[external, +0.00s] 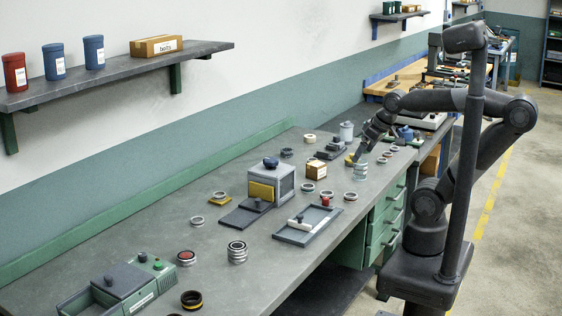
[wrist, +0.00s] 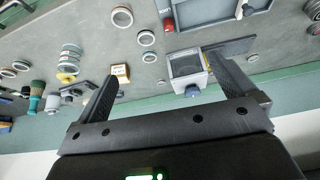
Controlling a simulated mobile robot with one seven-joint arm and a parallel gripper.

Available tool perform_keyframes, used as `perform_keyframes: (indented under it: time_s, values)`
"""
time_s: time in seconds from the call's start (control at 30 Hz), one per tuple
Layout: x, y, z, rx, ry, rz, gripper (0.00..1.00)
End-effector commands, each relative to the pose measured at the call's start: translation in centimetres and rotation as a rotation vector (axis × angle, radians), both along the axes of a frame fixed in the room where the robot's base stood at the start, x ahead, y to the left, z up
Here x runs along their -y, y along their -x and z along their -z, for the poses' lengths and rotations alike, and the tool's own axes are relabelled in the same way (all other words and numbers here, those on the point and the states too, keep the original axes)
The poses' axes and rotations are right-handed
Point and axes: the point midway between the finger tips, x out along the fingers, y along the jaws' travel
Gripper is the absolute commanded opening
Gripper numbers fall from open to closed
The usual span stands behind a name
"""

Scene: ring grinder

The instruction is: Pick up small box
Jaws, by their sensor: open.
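A small box (external: 316,170), orange-brown with a pale label, sits on the grey workbench (external: 130,232), right of a grey machine with a yellow panel. It also shows in the wrist view (wrist: 121,72), just beyond the tip of the left finger. My gripper (external: 357,158) is above the bench, to the right of the small box in the external view. In the wrist view my gripper (wrist: 163,68) has its two fingers wide apart with nothing held between them. A larger cardboard box (external: 156,46) marked with text stands on the wall shelf.
The grey machine (external: 271,183) stands left of the small box. Several metal rings and a stacked ring cylinder (external: 361,171) are close to my gripper. The bench's back left is clear.

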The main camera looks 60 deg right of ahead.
Motion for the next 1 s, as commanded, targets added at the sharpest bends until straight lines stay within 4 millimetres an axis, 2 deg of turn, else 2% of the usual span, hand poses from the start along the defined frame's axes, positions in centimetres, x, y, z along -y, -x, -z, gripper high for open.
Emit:
perform_keyframes:
  time_s: [0.2,0.43,0.7,0.87,1.0]
  values:
    - [-0.2,0.5,0.4,0.009,0.012,-0.028,0.99]
    - [-0.2,0.5,0.3,0.008,0.011,-0.026,0.82]
    - [-0.1,0.2,0.3,0.007,0.011,-0.023,0.82]
    - [0.7,-2.1,0.2,-0.007,0.021,0.001,0.82]
    - [2.4,-5.9,0.3,-0.026,0.033,0.033,0.82]
